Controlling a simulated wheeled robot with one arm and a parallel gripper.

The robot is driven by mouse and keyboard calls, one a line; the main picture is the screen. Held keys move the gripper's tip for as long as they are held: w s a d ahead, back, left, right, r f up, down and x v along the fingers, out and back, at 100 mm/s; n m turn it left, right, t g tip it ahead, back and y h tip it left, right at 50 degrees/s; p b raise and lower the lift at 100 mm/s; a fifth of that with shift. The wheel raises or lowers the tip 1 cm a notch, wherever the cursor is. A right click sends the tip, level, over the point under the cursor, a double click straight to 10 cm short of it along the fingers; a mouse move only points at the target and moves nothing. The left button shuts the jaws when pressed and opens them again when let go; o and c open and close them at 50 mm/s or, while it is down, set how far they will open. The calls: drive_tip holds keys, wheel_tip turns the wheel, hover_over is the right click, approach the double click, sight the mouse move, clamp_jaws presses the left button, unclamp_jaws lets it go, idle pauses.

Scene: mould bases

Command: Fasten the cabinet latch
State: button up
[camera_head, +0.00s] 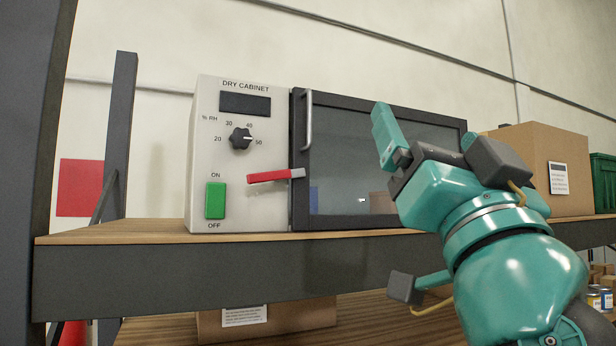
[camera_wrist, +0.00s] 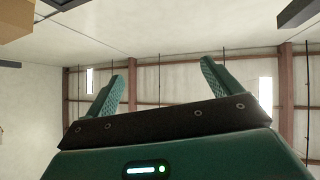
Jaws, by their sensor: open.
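The dry cabinet (camera_head: 205,110) stands on the shelf, with a dark-framed glass door (camera_head: 375,165) that looks shut. The latch is a red lever (camera_head: 267,176) with a pale grey right end. It lies nearly level, tilted slightly up to the right, and its grey end overlaps the door's left frame edge. My gripper (camera_head: 388,137) is in front of the door, right of the latch and apart from it, pointing upward. In the wrist view my gripper (camera_wrist: 160,78) has two spread fingers with nothing between them. The latch is not in the wrist view.
A vertical door handle (camera_head: 308,120) is above the latch. A black dial (camera_head: 241,139) and a green switch (camera_head: 215,200) sit on the cabinet's front. A cardboard box (camera_head: 535,150) stands to the right. The shelf's front edge (camera_head: 230,268) runs below the cabinet.

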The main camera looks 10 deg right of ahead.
drive_tip(key=w+a+f+n+g+y, duration=0.4)
drive_tip(key=w+a+n+y, duration=0.1)
drive_tip(key=n+y, duration=0.15)
drive_tip(key=n+g+y+p, duration=0.3)
drive_tip(key=n+y+p, duration=0.1)
drive_tip(key=p, duration=0.1)
approach(270, 174)
drive_tip(key=p+x, duration=0.6)
drive_tip(key=x, duration=0.2)
drive_tip(key=shift+d+r, duration=0.1)
drive_tip(key=shift+w+a+r+p, duration=0.1)
drive_tip(key=shift+w+a+p, duration=0.15)
drive_tip(key=shift+w+p, duration=0.25)
